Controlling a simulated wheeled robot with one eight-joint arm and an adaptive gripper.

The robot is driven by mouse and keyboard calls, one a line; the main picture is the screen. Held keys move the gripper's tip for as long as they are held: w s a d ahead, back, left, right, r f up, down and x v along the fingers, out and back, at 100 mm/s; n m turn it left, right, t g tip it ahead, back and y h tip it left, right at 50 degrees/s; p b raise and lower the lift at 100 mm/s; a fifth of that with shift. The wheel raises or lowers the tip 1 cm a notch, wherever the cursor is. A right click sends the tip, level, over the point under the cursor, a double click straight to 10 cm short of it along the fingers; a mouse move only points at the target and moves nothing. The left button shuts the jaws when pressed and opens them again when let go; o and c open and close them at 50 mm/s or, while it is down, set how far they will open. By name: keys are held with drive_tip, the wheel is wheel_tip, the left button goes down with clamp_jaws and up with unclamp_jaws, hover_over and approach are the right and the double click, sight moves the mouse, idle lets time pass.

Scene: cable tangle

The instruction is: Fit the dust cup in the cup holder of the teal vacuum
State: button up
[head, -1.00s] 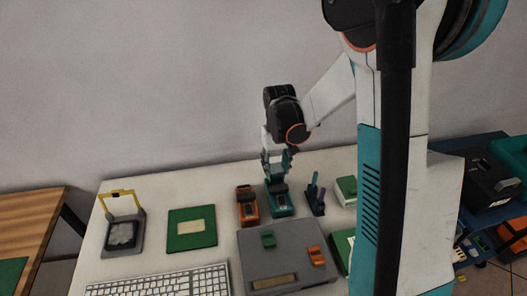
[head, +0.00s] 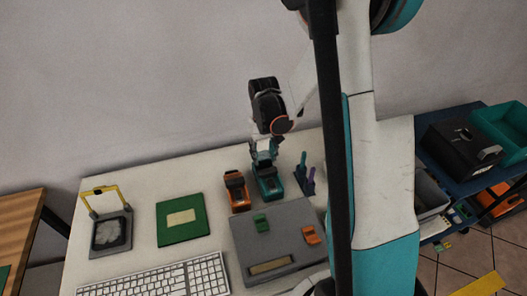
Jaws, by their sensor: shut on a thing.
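The teal vacuum (head: 269,190) stands near the back middle of the table, just right of the similar orange vacuum (head: 237,192). My gripper (head: 265,160) points down at the rear end of the teal vacuum and is shut on the dust cup. The cup is mostly hidden by the fingers and too small to make out. A dark part shows on top of the teal vacuum just under the fingertips. I cannot tell whether the cup sits in the holder or just above it.
A pen holder (head: 305,180) stands close right of the teal vacuum. In front lies a grey case (head: 275,245) with a green and an orange piece on it. A green board (head: 182,220), a yellow-handled frame (head: 111,233) and a keyboard (head: 165,279) lie left. My arm hides the table's right part.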

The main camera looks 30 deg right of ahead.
sight(264, 160)
drive_tip(key=shift+f+b, duration=1.55)
idle(1.1)
drive_tip(key=shift+f+b, duration=0.3)
drive_tip(key=shift+f, duration=0.15)
drive_tip(key=o, duration=1)
drive_tip(key=shift+r+p, duration=0.6)
drive_tip(key=shift+r, duration=0.55)
drive_tip(key=shift+r+p, duration=1.55)
drive_tip(key=shift+r, duration=0.95)
